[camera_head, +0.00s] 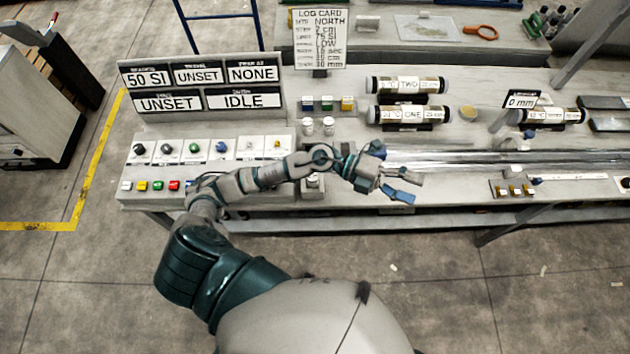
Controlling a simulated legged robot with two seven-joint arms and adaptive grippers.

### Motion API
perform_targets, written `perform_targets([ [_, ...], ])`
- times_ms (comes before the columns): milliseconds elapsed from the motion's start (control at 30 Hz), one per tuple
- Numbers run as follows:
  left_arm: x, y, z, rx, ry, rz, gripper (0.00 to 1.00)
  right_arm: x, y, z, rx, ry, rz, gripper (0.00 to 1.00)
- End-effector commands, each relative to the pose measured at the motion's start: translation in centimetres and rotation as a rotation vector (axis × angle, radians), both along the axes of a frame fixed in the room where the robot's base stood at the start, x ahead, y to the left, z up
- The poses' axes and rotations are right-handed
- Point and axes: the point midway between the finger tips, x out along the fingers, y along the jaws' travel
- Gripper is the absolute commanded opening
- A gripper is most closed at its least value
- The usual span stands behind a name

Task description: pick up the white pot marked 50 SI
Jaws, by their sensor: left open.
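Two small white pots stand side by side on the bench, the left one (307,126) and the right one (328,126), behind my left arm. Any marking on them is too small to read. A further pale pot-like thing (313,186) shows partly at the front, mostly hidden by my forearm. My left gripper (408,188) is open and empty over the bench's front edge, to the right of and nearer than the pots. My right gripper is out of view.
A display panel (147,78) reading 50 SI stands at the back left. A control box with knobs (180,147) is left of my arm. Labelled core tubes (400,112) lie behind the gripper. A long clear tube (480,158) runs right. The log card (318,40) stands behind.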

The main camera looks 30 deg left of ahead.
Motion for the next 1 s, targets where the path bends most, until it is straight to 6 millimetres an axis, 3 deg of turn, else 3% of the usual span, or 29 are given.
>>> perform_targets([
  [67,-0.8,1.7,-3.9,0.307,-0.079,-0.129,0.70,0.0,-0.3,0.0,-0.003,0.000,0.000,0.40],
  [133,-0.5,5.1,-7.7,0.598,-0.104,-0.201,0.70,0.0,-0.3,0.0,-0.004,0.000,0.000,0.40],
  [233,1.1,12.1,-11.2,0.996,-0.086,-0.221,0.70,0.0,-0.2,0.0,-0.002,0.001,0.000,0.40],
  [300,2.3,17.1,-12.1,1.229,-0.048,-0.192,0.70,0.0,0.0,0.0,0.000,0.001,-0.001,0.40],
  [400,3.4,23.0,-11.8,1.470,0.015,-0.133,0.70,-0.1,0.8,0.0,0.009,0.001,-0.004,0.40],
  [500,3.9,26.3,-11.2,1.604,0.063,-0.086,0.70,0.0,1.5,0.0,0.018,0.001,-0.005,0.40],
  [667,3.9,27.5,-12.3,1.657,0.089,-0.070,0.70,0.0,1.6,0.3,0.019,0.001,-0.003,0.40],
  [1000,3.9,27.7,-20.2,1.650,0.087,-0.074,0.70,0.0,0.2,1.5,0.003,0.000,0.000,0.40],
])
